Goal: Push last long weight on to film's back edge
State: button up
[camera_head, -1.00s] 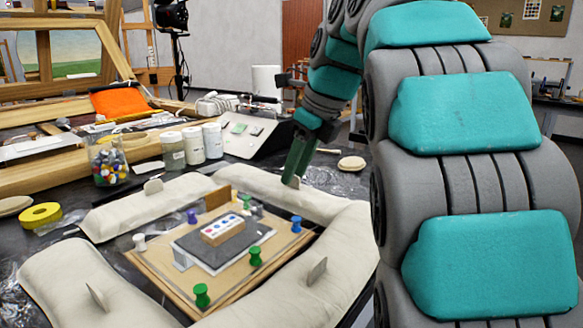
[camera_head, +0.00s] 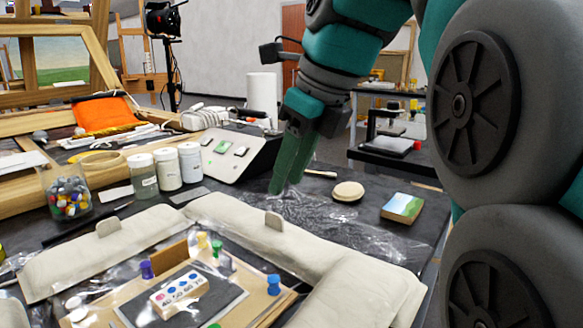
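Transparent film (camera_head: 335,212) lies crinkled on the dark table, its back part showing behind the weights. A long beige cloth weight (camera_head: 240,217) with an upright tab lies across the back right. Another long weight (camera_head: 75,262) with a tab lies at the back left. A third (camera_head: 375,300) runs along the right side and is cut off by the picture's bottom. My gripper (camera_head: 281,188) points down with its green fingers together and empty. It is beyond the back right weight, just behind and above its tab, with a small gap between them in the picture.
Between the weights is a board (camera_head: 255,312) with pushpins and a small block with coloured dots (camera_head: 180,293). Behind are white-lidded jars (camera_head: 167,168), a sloped control box (camera_head: 232,152), a round pale disc (camera_head: 348,191) and a small painted block (camera_head: 402,207). Dark table shows around the disc.

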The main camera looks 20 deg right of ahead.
aim_at(111, 236)
jog(key=k, duration=1)
